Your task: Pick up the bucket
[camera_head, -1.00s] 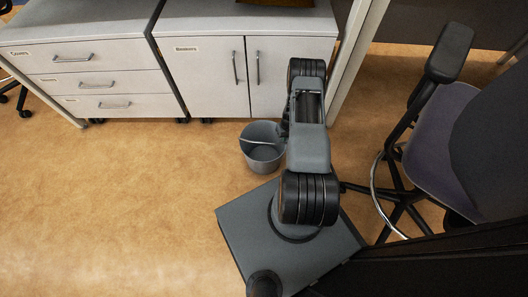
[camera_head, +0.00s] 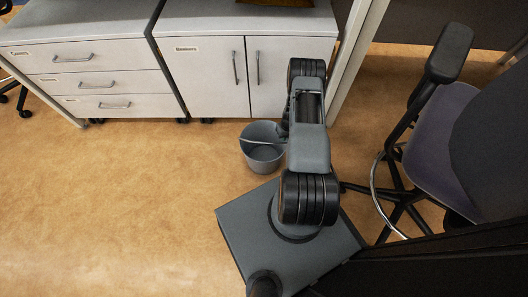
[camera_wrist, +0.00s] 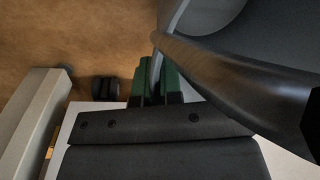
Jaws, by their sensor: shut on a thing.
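A grey bucket (camera_head: 262,156) stands upright near the floor in the head view, left of my arm and in front of the cabinets. Its thin handle (camera_head: 258,142) reaches across its mouth toward my arm. In the wrist view the bucket (camera_wrist: 245,65) fills the upper right, with its thick rim close to my gripper. My gripper (camera_wrist: 155,82) has green fingertips, which are shut on the bucket's handle at the side of the rim. In the head view my arm hides most of the gripper. I cannot tell whether the bucket's base touches the floor.
A white double-door cabinet (camera_head: 210,75) and a drawer unit (camera_head: 100,85) stand behind the bucket. An office chair (camera_head: 440,140) with a dark wheeled base is at the right, close to my arm. The tan floor (camera_head: 130,200) to the left is clear.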

